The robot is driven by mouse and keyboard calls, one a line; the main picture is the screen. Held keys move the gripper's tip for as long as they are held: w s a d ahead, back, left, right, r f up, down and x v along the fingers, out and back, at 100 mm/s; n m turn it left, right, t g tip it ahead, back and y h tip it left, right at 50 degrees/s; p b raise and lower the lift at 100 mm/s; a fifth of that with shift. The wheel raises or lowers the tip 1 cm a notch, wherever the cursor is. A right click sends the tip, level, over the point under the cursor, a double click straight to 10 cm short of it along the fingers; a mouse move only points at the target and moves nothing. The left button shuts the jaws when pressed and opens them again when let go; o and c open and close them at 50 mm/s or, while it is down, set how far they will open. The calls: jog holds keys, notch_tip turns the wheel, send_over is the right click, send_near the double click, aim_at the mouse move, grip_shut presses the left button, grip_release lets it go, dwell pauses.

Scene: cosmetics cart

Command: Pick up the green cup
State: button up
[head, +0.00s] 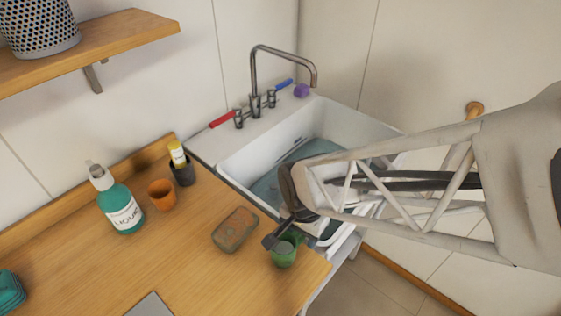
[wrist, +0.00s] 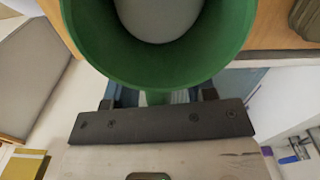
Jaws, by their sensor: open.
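The green cup (head: 284,254) stands on the wooden counter near its right edge, beside the sink. In the wrist view the green cup (wrist: 160,75) fills the top middle, and I look into its open mouth with a grey inside bottom. My gripper (head: 280,236) is right at the cup, on its far side in the head view. In the wrist view my gripper (wrist: 158,98) is open, with a finger on each side of a small green part below the rim, perhaps a handle. The fingertips are partly hidden under the cup, so I cannot tell whether they touch it.
A brown oblong block (head: 236,230) lies just left of the cup. An orange cup (head: 161,195), a dark cup (head: 183,173) holding a yellow item and a teal bottle (head: 122,207) stand farther left. The white sink (head: 240,168) with its faucet (head: 254,75) lies behind.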

grip_shut()
jog(key=shift+r, duration=0.35)
dwell(0.6)
jog(key=shift+r, duration=1.4)
jog(key=s+d+r, duration=0.1)
jog(key=s+d, duration=0.3)
jog(key=s, duration=1)
jog(key=shift+s+d+r, duration=0.15)
jog(key=shift+s+r, duration=0.05)
jog(key=shift+s, duration=0.15)
jog(key=shift+s+d, duration=0.1)
jog(key=shift+s, duration=0.25)
dwell(0.4)
